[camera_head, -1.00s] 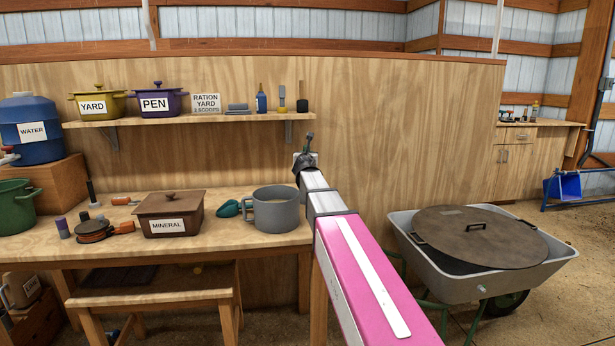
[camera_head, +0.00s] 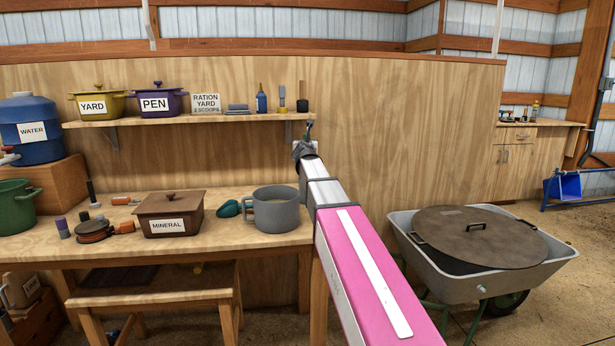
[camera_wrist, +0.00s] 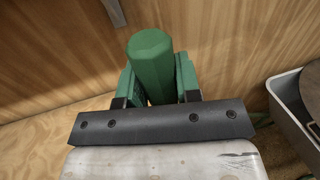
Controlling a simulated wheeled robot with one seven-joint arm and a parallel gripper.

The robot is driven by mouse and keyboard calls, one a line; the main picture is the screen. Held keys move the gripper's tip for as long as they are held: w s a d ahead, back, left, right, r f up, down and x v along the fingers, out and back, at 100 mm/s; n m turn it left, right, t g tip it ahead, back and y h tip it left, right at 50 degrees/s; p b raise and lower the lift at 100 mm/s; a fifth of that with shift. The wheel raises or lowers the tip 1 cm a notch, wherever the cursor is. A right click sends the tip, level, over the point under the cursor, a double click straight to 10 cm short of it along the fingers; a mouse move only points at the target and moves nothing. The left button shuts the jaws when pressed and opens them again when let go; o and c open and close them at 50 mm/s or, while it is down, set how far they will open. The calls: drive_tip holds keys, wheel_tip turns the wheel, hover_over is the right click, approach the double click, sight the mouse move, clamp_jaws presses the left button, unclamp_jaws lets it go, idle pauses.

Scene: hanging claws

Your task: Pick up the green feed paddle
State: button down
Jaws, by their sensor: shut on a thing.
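The green feed paddle (camera_wrist: 152,58) shows in the wrist view as a thick, faceted green handle seen end-on. It stands between the two green finger pads of my gripper (camera_wrist: 154,88), which is shut on it. The rest of the paddle is hidden below the handle and behind the gripper. In the head view my gripper (camera_head: 306,148) is small, at the far end of my arm, in front of the wood wall just below the shelf's right end. It is above and right of the grey pot. The paddle is hard to make out there.
The workbench (camera_head: 95,262) holds a grey pot (camera_head: 276,214), a brown MINERAL box (camera_head: 168,214) and a teal scoop (camera_head: 228,209). The shelf (camera_head: 215,118) above carries YARD and PEN pots. A lidded wheelbarrow (camera_head: 478,285) stands at right.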

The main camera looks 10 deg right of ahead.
drive_tip(key=shift+r, duration=0.1)
drive_tip(key=shift+r, duration=2.45)
drive_tip(key=shift+r, duration=1.25)
drive_tip(key=shift+r, duration=1.5)
